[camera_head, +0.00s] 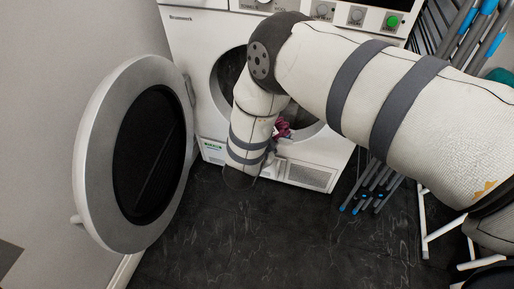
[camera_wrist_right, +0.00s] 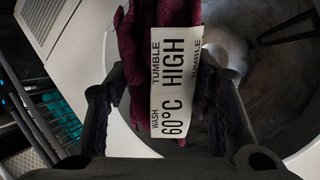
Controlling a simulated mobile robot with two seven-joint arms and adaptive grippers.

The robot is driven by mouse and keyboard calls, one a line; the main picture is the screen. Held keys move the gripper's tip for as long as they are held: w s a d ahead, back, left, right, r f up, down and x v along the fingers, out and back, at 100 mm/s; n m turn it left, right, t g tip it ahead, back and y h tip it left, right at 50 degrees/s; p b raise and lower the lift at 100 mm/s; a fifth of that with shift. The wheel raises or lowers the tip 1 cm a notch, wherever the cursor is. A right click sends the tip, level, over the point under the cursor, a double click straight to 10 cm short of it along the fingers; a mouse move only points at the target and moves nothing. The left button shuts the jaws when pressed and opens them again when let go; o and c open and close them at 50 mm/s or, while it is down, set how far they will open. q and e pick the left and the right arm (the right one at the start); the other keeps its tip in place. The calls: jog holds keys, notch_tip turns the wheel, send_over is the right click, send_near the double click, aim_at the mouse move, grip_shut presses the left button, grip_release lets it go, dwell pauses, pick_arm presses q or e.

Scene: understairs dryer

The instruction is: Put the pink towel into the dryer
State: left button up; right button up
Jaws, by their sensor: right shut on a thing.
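The pink towel (camera_head: 283,128) shows as a small bunched piece in front of the lower part of the dryer (camera_head: 205,40) opening. In the right wrist view the towel (camera_wrist_right: 130,50) is dark pink, with a white care label (camera_wrist_right: 176,75) hanging across it. My right gripper (camera_wrist_right: 165,95) is shut on the towel, one finger on each side. The round drum opening (camera_wrist_right: 270,70) lies behind the towel in that view. In the head view my right arm hides most of the gripper and part of the opening. My left gripper is not in view.
The round dryer door (camera_head: 87,150) stands wide open at the left. A folded drying rack (camera_head: 375,185) with grey and blue bars leans at the right of the dryer. The dark floor (camera_head: 230,235) in front is clear. A light wall (camera_head: 50,60) borders the left side.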

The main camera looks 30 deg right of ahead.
pick_arm(q)
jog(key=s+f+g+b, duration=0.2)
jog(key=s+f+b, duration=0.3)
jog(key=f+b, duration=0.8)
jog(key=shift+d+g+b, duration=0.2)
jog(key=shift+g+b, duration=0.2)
jog(key=shift+b, duration=1.55)
pick_arm(e)
jog(key=w+d+f, duration=0.1)
jog(key=w+d, duration=0.8)
jog(key=d, duration=0.1)
jog(key=w+d+f, duration=0.2)
jog(key=w+d, duration=0.7)
jog(key=d, duration=0.2)
jog(key=shift+w+d+f, duration=0.25)
jog(key=shift+d, duration=0.05)
pick_arm(q)
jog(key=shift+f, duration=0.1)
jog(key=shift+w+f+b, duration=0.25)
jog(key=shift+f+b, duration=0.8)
jog(key=shift+b, duration=0.55)
pick_arm(e)
notch_tip(320, 180, down, 7)
jog(key=o, duration=1.3)
